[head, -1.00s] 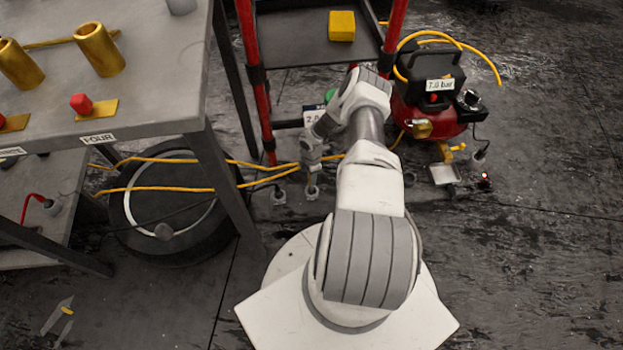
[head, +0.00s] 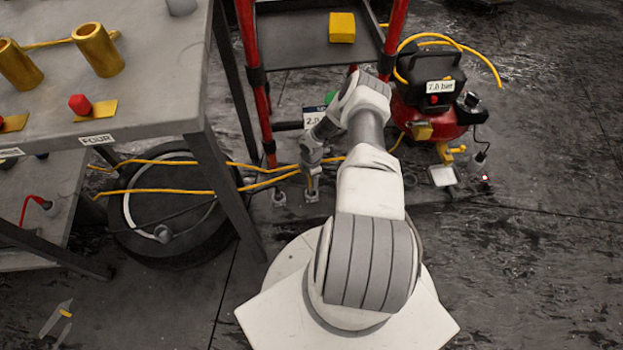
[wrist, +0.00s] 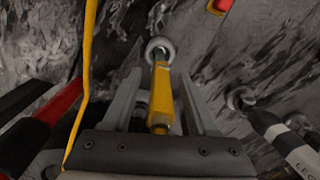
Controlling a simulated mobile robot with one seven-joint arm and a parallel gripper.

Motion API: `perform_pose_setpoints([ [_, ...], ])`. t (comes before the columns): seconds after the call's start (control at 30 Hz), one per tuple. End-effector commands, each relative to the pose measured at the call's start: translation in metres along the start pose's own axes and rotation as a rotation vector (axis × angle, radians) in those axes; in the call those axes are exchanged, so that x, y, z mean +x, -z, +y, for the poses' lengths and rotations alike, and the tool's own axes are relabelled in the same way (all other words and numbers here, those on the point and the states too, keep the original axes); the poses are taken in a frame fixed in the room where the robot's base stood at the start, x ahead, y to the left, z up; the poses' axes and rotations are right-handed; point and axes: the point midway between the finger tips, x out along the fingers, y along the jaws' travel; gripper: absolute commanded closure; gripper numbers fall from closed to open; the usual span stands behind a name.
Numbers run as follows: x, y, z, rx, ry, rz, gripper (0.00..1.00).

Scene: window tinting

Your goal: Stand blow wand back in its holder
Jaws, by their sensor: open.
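In the wrist view a slim yellow wand (wrist: 161,92), which I take for the blow wand, lies between my gripper's fingers. Its far end is in a small round grey holder (wrist: 159,45) on the floor. My gripper (wrist: 158,92) is open, with one finger on each side of the wand. In the head view my gripper (head: 312,160) is above the same holder (head: 311,195), and a bit of the wand (head: 309,183) shows below it, roughly upright. Whether the fingers touch the wand cannot be told.
A second grey holder (head: 279,198) stands to the left; a black-and-white tool (wrist: 275,130) is at the right in the wrist view. Yellow hoses (head: 180,190) cross nearby. A red-framed cart (head: 250,70), a compressor (head: 435,95) and a workbench (head: 160,120) surround the spot.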

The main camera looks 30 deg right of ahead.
Motion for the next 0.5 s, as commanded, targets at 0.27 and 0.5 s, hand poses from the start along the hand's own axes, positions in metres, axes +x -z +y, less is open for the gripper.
perform_pose_setpoints([
  [0.27,-0.044,0.001,-0.001,-0.006,0.000,-0.003,0.41],
  [0.5,-0.102,0.002,-0.004,-0.002,-0.002,-0.002,0.41],
])
